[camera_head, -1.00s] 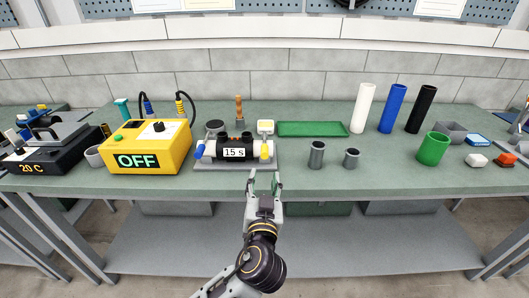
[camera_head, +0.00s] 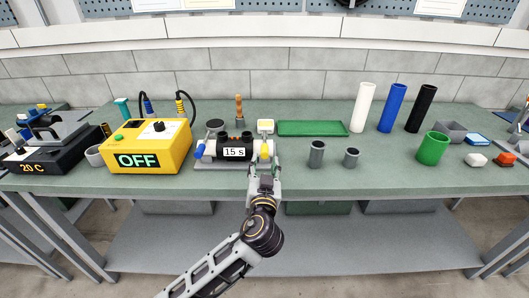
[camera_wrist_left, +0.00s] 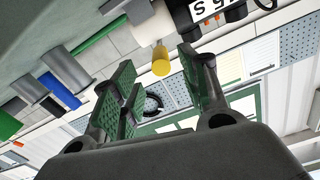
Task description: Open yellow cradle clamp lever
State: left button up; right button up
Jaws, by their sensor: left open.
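The cradle (camera_head: 204,164) stands at the front middle of the bench and holds a black cylinder marked "15 s" (camera_head: 234,153). A blue lever (camera_head: 199,151) is at its left end. The yellow clamp lever (camera_head: 265,150) is at its right end, partly hidden by my gripper. My left gripper (camera_head: 265,165) is open at the front of this right end. In the left wrist view the yellow lever (camera_wrist_left: 161,62) shows between and beyond the two green-padded fingers. I cannot tell whether a finger touches it. My right gripper is not in view.
A yellow box reading OFF (camera_head: 150,147) stands left of the cradle. Two grey cups (camera_head: 316,154) stand close to the right. A green tray (camera_head: 312,129) lies behind them. White, blue and black tubes (camera_head: 393,108) stand at the back right.

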aim_at(264, 157)
pick_arm(q)
jog(key=shift+w, duration=3.5)
grip_shut()
